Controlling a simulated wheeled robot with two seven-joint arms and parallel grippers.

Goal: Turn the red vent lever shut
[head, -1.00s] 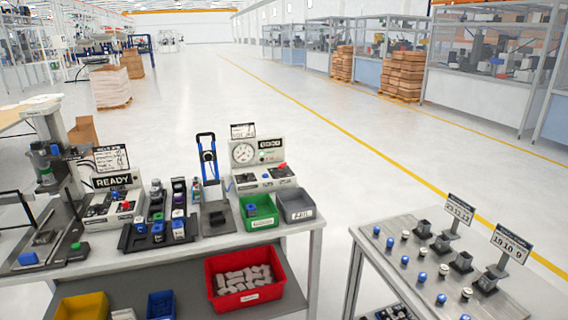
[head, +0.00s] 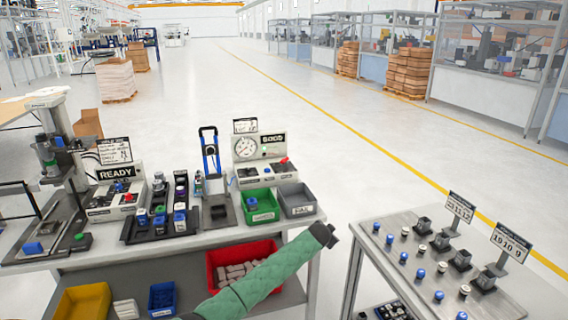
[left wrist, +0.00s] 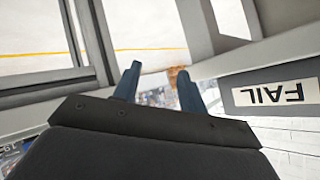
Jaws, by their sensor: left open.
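A small red part, which looks like the vent lever (head: 284,160), sits on the front panel of the white gauge box (head: 246,173) at the back of the left table. It is too small to tell which way it is turned. It cannot be made out in the left wrist view. My left gripper (left wrist: 159,70) is open, its two blue fingers apart with nothing between them. A grey bin label reading FAIL (left wrist: 276,92) shows upside down to its right. In the head view a green-sleeved arm of mine (head: 262,281) crosses the bottom; no gripper fingers show there.
A green bin (head: 262,211) and a grey bin (head: 297,201) stand in front of the gauge box. A red bin (head: 214,258) is on the lower shelf. A second table (head: 405,243) is on the right.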

